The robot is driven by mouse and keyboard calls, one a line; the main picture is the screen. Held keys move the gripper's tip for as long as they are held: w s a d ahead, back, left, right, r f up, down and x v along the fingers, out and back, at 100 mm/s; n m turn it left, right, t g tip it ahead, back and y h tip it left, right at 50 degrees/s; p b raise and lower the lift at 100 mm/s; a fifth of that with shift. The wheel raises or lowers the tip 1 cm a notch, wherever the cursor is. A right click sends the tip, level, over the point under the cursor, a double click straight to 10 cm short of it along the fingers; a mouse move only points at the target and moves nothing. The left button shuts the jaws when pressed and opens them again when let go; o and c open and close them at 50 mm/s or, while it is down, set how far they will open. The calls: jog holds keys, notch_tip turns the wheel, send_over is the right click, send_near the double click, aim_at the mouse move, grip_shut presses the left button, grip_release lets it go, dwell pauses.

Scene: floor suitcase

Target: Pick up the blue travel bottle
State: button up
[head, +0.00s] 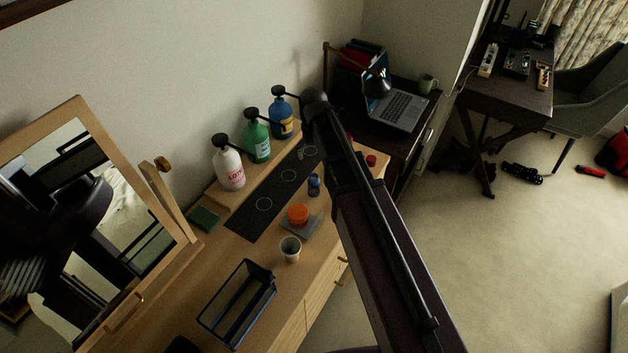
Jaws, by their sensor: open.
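A small dark blue bottle (314,185), which looks like the blue travel bottle, stands on the wooden dresser top (235,256). It is at the right edge of a black mat (244,222) marked with several circles. My dark arm crosses the picture just right of the bottle. My gripper cannot be made out; no fingertips show. A larger blue pump bottle (282,116) stands on a raised wooden ledge behind the mat.
A green pump bottle (257,141) and a white one (229,167) share the ledge. A tilted mirror (133,151) stands left. My arm hides the dresser's right part.

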aim_at(313, 176)
dwell(0.4)
notch_tip(313, 176, down, 9)
jog(key=b, duration=0.8)
jog(key=shift+r+b, duration=0.2)
jog(key=shift+b, duration=0.2)
jog(key=shift+f, duration=0.1)
jog(key=shift+w+f+b, duration=0.2)
jog(key=shift+f+b, duration=2.3)
jog(key=shift+b, duration=0.1)
jog(key=c, duration=1)
